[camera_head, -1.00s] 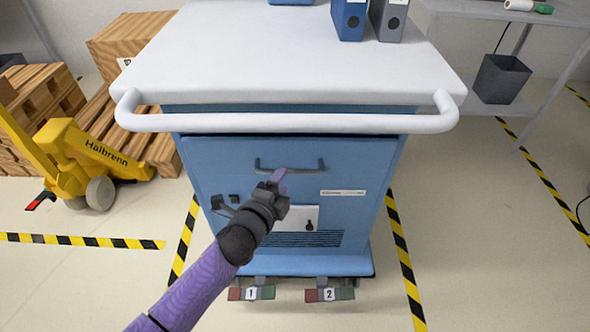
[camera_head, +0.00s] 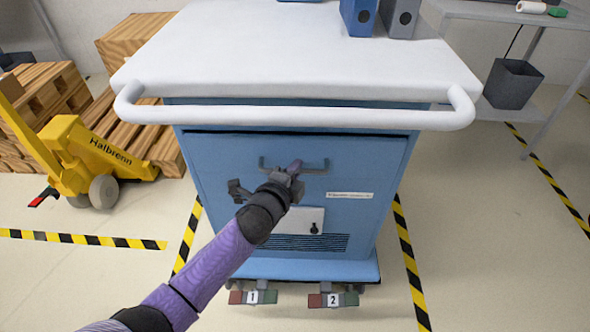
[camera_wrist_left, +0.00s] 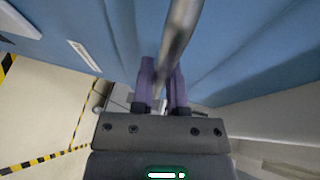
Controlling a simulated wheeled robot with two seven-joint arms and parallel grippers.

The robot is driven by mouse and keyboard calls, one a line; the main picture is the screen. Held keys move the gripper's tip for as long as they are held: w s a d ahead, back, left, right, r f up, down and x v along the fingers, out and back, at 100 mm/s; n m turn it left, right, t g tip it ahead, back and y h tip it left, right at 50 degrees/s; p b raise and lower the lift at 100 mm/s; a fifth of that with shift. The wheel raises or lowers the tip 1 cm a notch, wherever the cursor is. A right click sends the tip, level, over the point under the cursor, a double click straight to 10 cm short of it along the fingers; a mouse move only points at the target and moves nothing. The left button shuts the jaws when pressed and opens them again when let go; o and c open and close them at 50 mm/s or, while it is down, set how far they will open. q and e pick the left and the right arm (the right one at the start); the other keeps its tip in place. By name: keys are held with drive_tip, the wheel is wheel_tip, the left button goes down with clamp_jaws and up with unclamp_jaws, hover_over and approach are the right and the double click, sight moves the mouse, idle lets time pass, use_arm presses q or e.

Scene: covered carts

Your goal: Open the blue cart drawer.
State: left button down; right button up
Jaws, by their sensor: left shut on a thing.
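The blue cart (camera_head: 398,185) stands in front of me under a white top with a white push rail. Its blue drawer front (camera_head: 225,155) has a dark seam along the top edge; I cannot tell whether it stands out from the cart. The grey bar handle (camera_head: 325,166) crosses the drawer front. My left gripper (camera_head: 294,168) is shut on this handle near its middle. In the left wrist view the handle bar (camera_wrist_left: 180,35) passes between the purple fingers (camera_wrist_left: 163,85). The arm hides part of the cart front. My right gripper is not in view.
The white rail (camera_head: 300,117) overhangs the drawer front. Binders (camera_head: 400,18) stand on the cart top. A yellow pallet jack (camera_head: 80,160) and wooden pallets (camera_head: 40,100) are at left, a table with a dark bin (camera_head: 514,83) at right.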

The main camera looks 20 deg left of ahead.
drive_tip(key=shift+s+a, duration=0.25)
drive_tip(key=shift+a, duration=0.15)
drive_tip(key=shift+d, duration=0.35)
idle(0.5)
